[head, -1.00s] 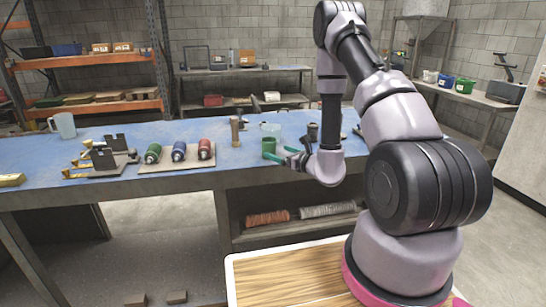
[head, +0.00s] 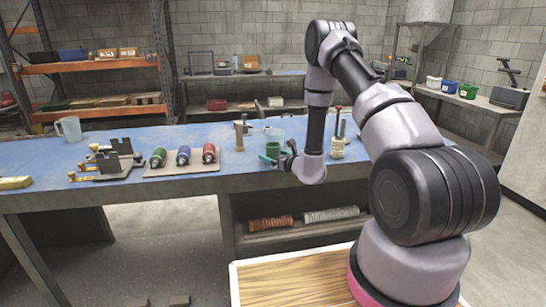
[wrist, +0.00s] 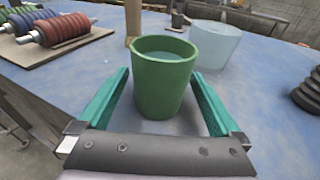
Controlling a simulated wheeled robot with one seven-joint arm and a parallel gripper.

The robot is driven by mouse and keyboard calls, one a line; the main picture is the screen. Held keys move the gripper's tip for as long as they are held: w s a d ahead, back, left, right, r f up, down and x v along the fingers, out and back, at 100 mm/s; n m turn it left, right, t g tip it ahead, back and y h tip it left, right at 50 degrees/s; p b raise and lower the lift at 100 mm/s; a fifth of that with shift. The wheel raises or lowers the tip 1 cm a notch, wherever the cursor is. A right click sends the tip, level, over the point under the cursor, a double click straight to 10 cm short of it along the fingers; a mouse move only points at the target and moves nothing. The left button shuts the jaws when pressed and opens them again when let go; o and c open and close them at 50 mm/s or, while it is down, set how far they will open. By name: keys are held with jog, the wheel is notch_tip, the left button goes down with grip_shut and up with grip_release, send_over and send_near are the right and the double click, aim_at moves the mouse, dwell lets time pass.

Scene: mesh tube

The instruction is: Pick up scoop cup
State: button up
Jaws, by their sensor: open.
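A green cup (wrist: 165,85), which looks like the scoop cup, stands upright on the blue workbench. It also shows in the head view (head: 273,148), partly hidden by my gripper. My gripper (wrist: 160,74) is open, with its teal fingers on either side of the cup in the wrist view. A gap shows between each finger and the cup wall. In the head view my gripper (head: 276,160) is at the near side of the cup. I cannot tell how far the fingers are above the bench.
A clear container (wrist: 214,45) stands close behind the cup. A wooden-looking post (wrist: 132,18) stands behind left. A rack of coloured rollers (head: 183,157) lies left, and a dark stacked piece (wrist: 310,92) stands right. The bench (head: 225,168) is clear just left of the cup.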

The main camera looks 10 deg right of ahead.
jog(key=shift+w, duration=0.1)
jog(key=shift+c, duration=0.3)
jog(key=c, duration=1.5)
